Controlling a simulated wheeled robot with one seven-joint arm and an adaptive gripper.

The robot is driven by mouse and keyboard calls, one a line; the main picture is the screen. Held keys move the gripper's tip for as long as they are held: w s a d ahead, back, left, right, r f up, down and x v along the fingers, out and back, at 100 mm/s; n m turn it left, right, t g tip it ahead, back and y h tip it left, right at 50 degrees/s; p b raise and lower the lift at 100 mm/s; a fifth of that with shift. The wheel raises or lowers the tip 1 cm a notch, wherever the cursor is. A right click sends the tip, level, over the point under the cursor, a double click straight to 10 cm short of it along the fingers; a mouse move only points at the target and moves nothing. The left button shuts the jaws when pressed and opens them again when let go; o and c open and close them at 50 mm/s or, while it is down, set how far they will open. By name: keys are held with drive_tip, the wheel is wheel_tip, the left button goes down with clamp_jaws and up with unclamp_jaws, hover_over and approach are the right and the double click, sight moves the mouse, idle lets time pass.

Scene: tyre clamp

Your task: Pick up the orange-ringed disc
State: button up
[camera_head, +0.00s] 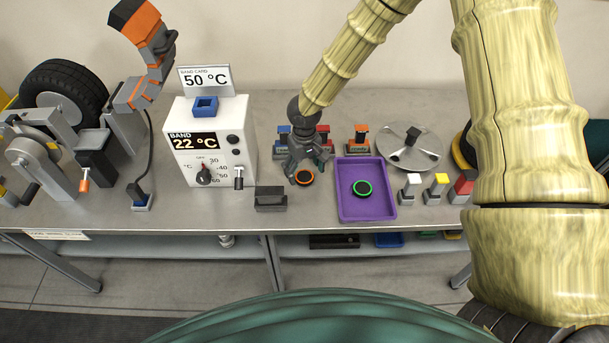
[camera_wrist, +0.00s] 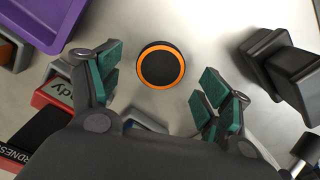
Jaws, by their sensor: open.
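The orange-ringed disc (camera_head: 304,177) is small and black with an orange rim. It lies flat on the grey table, just left of the purple tray. In the wrist view the disc (camera_wrist: 161,66) shows whole, ahead of and between my fingertips. My gripper (camera_head: 303,165) is open above the disc, its fingers pointing down. In the wrist view my gripper (camera_wrist: 162,92) has green pads apart on either side, with nothing between them touching the disc.
A dark block (camera_head: 270,199) stands left of the disc and also shows in the wrist view (camera_wrist: 285,70). Coloured blocks stand behind my gripper. A white temperature box (camera_head: 225,150) is further left.

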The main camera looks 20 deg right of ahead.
drive_tip(key=shift+f, duration=0.95)
drive_tip(key=c, duration=1.1)
